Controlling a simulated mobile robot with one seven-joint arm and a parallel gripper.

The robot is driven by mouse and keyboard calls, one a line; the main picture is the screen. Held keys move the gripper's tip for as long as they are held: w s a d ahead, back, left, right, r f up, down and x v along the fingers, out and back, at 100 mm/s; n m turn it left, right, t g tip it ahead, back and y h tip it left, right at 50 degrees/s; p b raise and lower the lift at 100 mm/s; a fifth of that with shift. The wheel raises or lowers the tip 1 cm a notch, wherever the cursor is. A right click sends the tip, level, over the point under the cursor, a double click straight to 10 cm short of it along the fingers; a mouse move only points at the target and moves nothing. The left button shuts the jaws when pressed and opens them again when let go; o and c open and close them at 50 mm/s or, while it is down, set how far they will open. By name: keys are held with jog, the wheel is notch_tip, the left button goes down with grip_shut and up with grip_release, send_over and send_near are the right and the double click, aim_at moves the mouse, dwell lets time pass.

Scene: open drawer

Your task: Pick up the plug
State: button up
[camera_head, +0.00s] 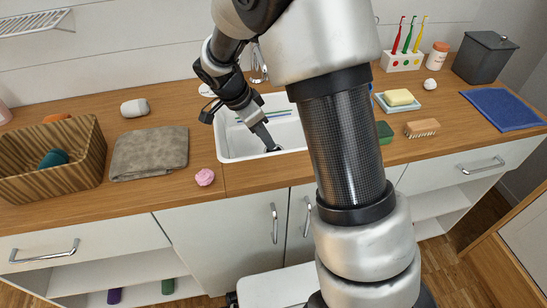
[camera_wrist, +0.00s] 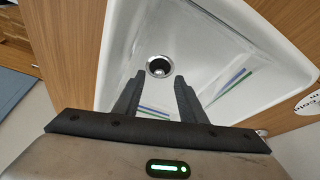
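A round dark piece with a shiny metal ring (camera_wrist: 159,67) sits in the floor of the white sink in the wrist view. I cannot tell if it is the plug seated in the drain or the bare drain opening. My gripper (camera_wrist: 159,78) is open and empty, its two dark fingers apart on either side of that piece in the picture. In the head view my gripper (camera_head: 271,147) reaches down into the sink (camera_head: 232,157), near its front wall. The drain area is hidden there by my arm and gripper.
Blue and green sticks (camera_wrist: 233,83) lie in the sink. The sink walls surround my gripper closely. On the wooden counter are a pink item (camera_head: 205,177), a folded grey towel (camera_head: 150,153), a striped basket (camera_head: 60,182), a brush (camera_head: 422,128) and a yellow soap on a dish (camera_head: 399,97).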

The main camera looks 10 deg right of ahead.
jog(key=b+x, duration=0.1)
jog(key=x, duration=0.6)
jog(key=shift+d+f, duration=0.1)
grip_shut()
